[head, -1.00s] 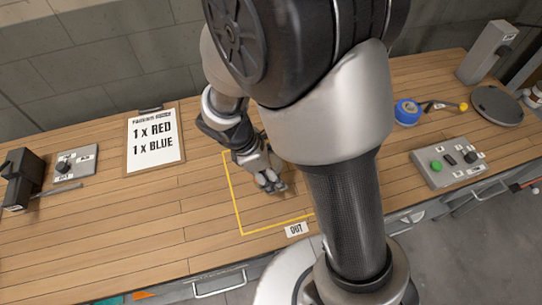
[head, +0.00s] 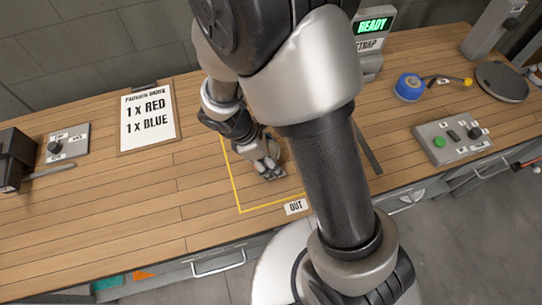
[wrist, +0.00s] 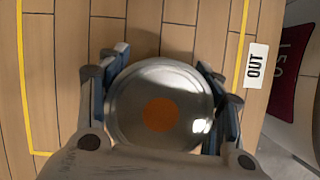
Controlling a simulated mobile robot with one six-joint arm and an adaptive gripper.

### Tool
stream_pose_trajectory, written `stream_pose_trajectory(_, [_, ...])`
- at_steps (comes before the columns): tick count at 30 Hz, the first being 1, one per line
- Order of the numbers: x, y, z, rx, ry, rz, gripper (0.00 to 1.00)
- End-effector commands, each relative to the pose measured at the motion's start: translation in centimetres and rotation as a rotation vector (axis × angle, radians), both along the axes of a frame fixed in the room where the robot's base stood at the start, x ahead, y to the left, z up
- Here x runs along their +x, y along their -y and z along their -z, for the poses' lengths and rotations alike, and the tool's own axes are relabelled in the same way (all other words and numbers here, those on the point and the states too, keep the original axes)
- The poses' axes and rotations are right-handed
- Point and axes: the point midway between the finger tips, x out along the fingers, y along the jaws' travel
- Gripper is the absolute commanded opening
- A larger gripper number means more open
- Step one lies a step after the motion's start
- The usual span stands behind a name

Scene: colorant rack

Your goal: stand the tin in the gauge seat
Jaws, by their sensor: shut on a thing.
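My gripper (head: 266,172) is over the yellow-outlined OUT area (head: 240,211) in the head view. In the wrist view my gripper (wrist: 160,110) is shut on a round metal tin (wrist: 185,80) with an orange dot on its lid. The tin sits between the two fingers, lid facing the camera. I cannot tell whether its base touches the bench. In the head view the tin is not clearly visible behind the fingers. I cannot make out the gauge seat in these frames.
A clipboard (head: 148,122) reading 1 x RED, 1 x BLUE lies on the left. A READY display (head: 372,27) stands behind my arm. A blue roll (head: 409,87), a round dark plate (head: 502,82) and a button box (head: 452,139) are on the right. The bench's left front is clear.

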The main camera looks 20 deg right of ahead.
Motion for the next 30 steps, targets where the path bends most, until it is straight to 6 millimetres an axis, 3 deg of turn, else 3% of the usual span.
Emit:
stream_pose_trajectory(1, [0.0,0.0,0.2,0.000,0.000,0.000,0.29])
stream_pose_trajectory(2, [0.0,0.0,0.3,0.000,0.000,0.000,0.60])
stream_pose_trajectory(10, [0.0,0.0,0.2,0.000,0.000,0.000,0.78])
stream_pose_trajectory(23, [0.0,0.0,-0.3,0.000,0.000,0.000,0.80])
stream_pose_trajectory(30, [0.3,-1.6,-4.4,0.001,0.004,-0.002,0.80])
